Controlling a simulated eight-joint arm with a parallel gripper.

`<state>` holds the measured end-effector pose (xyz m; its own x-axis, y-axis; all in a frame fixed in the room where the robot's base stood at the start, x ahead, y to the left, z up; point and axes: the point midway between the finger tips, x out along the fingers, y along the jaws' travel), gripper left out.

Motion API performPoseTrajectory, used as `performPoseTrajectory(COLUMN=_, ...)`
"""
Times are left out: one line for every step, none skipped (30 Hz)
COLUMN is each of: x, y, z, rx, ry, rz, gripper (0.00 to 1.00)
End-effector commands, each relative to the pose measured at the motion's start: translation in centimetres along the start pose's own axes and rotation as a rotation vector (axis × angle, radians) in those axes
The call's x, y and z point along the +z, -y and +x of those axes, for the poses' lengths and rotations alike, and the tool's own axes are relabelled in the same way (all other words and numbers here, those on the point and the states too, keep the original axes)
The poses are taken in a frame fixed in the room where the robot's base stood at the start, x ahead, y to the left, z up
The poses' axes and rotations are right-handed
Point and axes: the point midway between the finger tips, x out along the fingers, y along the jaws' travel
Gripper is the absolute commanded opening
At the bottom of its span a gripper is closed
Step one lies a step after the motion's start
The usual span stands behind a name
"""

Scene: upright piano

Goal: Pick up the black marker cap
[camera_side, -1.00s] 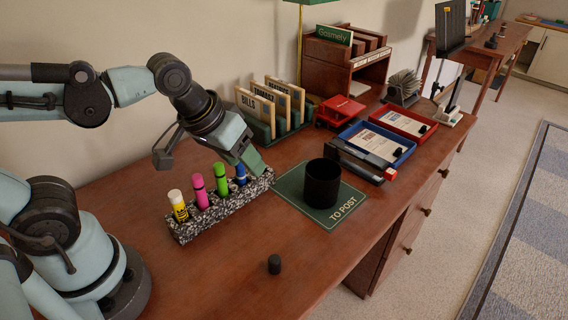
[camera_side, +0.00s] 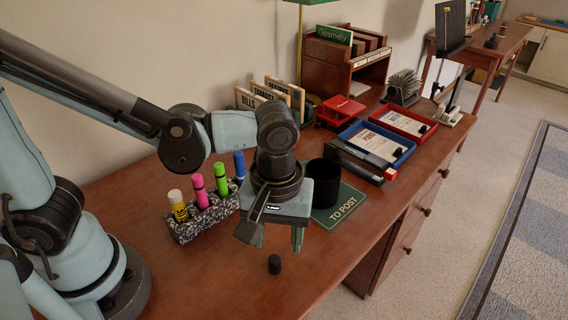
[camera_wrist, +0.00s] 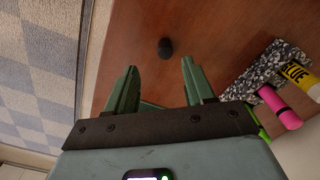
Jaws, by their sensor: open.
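The black marker cap (camera_side: 274,264) stands on the bare wooden desk near its front edge. In the wrist view the cap (camera_wrist: 165,48) lies beyond the fingertips, roughly between their lines. My gripper (camera_side: 278,243) points down above and behind the cap, apart from it. It also shows in the wrist view (camera_wrist: 158,64), with its two green fingers apart and nothing between them.
A speckled holder (camera_side: 207,221) with pink, green and blue markers and a yellow glue stick (camera_side: 177,205) stands left of my gripper. A black cup (camera_side: 321,182) stands on the green "TO POST" mat (camera_side: 346,207) behind it. The desk around the cap is clear.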

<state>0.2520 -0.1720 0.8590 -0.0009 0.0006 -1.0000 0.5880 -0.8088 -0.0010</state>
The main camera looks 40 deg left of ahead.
Motion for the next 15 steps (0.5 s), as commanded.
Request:
performPoseTrajectory(x=0.0, y=0.0, z=0.6, rx=0.0, ry=0.0, rz=0.0, gripper=0.53)
performPoseTrajectory(x=-0.1, y=-0.1, z=0.9, rx=0.001, ry=0.0, rz=0.0, gripper=0.53)
performPoseTrajectory(x=-0.1, y=0.0, z=1.2, rx=0.001, ry=0.0, rz=0.0, gripper=0.53)
performPoseTrajectory(x=-0.1, y=0.0, z=1.5, rx=0.001, ry=0.0, rz=0.0, gripper=0.53)
performPoseTrajectory(x=-0.1, y=0.0, z=1.6, rx=0.001, ry=0.0, rz=0.0, gripper=0.53)
performPoseTrajectory(x=-0.1, y=0.0, z=1.8, rx=0.001, ry=0.0, rz=0.0, gripper=0.53)
performPoseTrajectory(x=-0.1, y=0.0, z=1.9, rx=0.001, ry=0.0, rz=0.0, gripper=0.53)
performPoseTrajectory(x=0.0, y=0.0, z=2.0, rx=0.001, ry=0.0, rz=0.0, gripper=0.53)
performPoseTrajectory(x=0.0, y=0.0, z=2.1, rx=0.001, ry=0.0, rz=0.0, gripper=0.53)
performPoseTrajectory(x=-0.1, y=0.1, z=2.2, rx=0.001, ry=0.0, rz=0.0, gripper=0.53)
performPoseTrajectory(x=-0.1, y=0.1, z=2.3, rx=0.001, ry=0.0, rz=0.0, gripper=0.53)
performPoseTrajectory(x=-0.1, y=0.1, z=2.6, rx=0.001, ry=0.0, rz=0.0, gripper=0.53)
performPoseTrajectory(x=-0.1, y=0.2, z=2.8, rx=0.001, ry=0.0, rz=0.0, gripper=0.53)
performPoseTrajectory(x=-0.1, y=0.2, z=3.1, rx=0.001, ry=0.0, rz=0.0, gripper=0.53)
performPoseTrajectory(x=-0.2, y=0.3, z=3.5, rx=0.001, ry=0.0, rz=0.0, gripper=0.53)
